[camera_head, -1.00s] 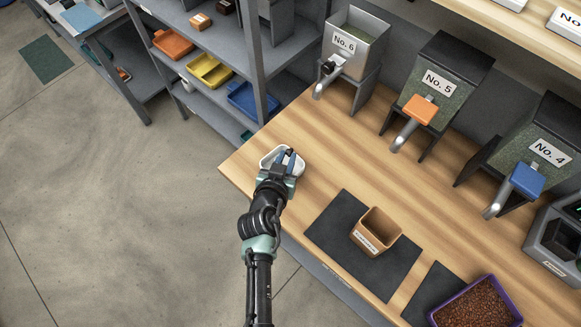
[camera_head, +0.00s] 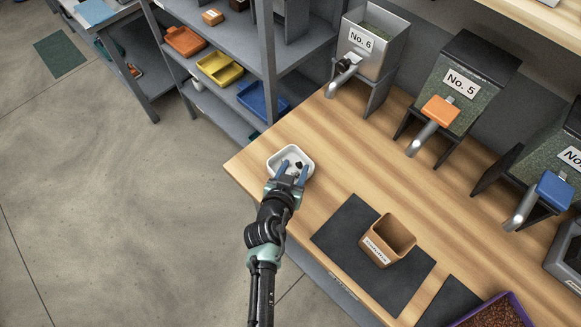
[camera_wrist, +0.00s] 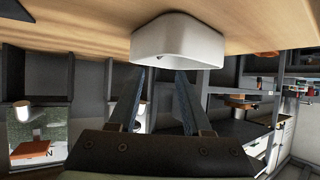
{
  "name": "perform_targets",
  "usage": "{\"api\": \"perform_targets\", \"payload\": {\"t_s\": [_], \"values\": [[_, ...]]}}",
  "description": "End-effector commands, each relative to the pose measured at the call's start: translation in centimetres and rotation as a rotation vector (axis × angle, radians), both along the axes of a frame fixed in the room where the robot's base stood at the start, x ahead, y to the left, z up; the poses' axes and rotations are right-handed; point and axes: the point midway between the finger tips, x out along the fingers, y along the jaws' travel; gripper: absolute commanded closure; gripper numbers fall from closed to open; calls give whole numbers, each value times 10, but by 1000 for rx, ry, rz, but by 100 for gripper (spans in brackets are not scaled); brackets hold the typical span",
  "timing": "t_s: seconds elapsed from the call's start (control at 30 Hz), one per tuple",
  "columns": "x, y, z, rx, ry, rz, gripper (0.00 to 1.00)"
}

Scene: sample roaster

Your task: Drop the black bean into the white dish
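The white dish (camera_head: 273,158) sits on the wooden counter near its left corner. In the wrist view, the dish (camera_wrist: 178,40) shows its outer wall just past my fingertips. A small dark thing, which looks like the black bean (camera_head: 298,164), shows inside the dish between my fingers. My gripper (camera_head: 294,168) reaches over the dish's near side with its two blue fingers apart. The wrist view also shows my gripper (camera_wrist: 159,72) open, with nothing between the fingers. The dish's inside is hidden there.
A brown box (camera_head: 388,240) stands on a dark mat (camera_head: 335,228) to the right. Hoppers No. 6 (camera_head: 370,45) and No. 5 (camera_head: 460,85) line the back. A purple tray of beans (camera_head: 495,315) is at the lower right. Bare counter lies between.

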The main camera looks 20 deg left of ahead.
Motion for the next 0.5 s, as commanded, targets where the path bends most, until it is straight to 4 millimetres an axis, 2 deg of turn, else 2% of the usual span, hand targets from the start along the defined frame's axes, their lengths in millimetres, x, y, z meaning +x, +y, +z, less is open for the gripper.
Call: {"api": "perform_targets", "payload": {"t_s": [0.33, 0.5], "values": [[-1, 0, 0, 0, 0, 0, 45], [-11, -2, 6, -1, -1, 0, 45]]}}
